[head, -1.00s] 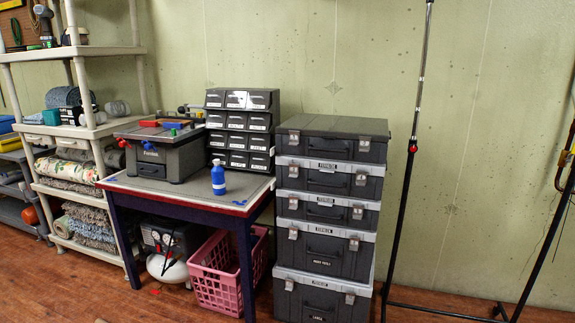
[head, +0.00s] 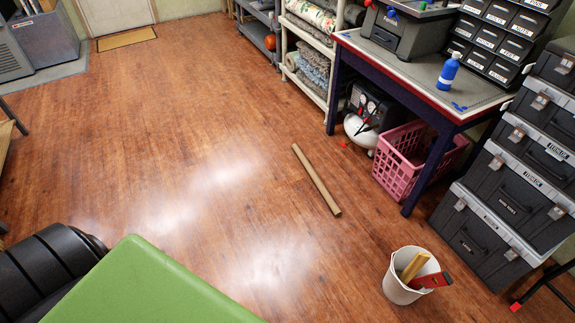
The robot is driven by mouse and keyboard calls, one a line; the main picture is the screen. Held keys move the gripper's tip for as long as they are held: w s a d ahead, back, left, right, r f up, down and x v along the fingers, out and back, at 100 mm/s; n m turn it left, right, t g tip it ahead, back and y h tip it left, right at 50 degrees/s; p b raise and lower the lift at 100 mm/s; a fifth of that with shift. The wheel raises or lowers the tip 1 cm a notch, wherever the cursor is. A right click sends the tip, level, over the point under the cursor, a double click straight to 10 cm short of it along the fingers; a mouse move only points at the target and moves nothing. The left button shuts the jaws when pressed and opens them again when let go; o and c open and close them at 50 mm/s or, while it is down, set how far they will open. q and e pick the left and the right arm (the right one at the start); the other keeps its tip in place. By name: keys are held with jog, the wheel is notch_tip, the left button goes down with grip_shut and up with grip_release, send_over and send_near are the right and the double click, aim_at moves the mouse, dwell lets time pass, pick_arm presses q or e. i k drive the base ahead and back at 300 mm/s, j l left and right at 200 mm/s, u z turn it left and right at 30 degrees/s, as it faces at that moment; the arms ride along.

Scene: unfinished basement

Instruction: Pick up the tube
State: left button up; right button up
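A long brown cardboard tube (head: 316,180) lies on the wooden floor near the middle of the head view. It lies at a slant, its near end pointing toward the lower right. Nothing covers it and nothing touches it. Neither of my grippers shows in the head view.
A white bucket (head: 397,284) holding a few items stands right of the tube. A workbench (head: 395,72) has a pink crate (head: 395,185) under it. Stacked grey cases (head: 480,238) stand at right. A green surface (head: 150,285) fills the lower left. Open floor lies left of the tube.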

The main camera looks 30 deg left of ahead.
aim_at(335, 210)
jog(key=u, duration=0.7)
jog(key=z, duration=1.15)
jog(key=u, duration=1.15)
jog(key=i, duration=0.35)
jog(key=j+z, duration=0.05)
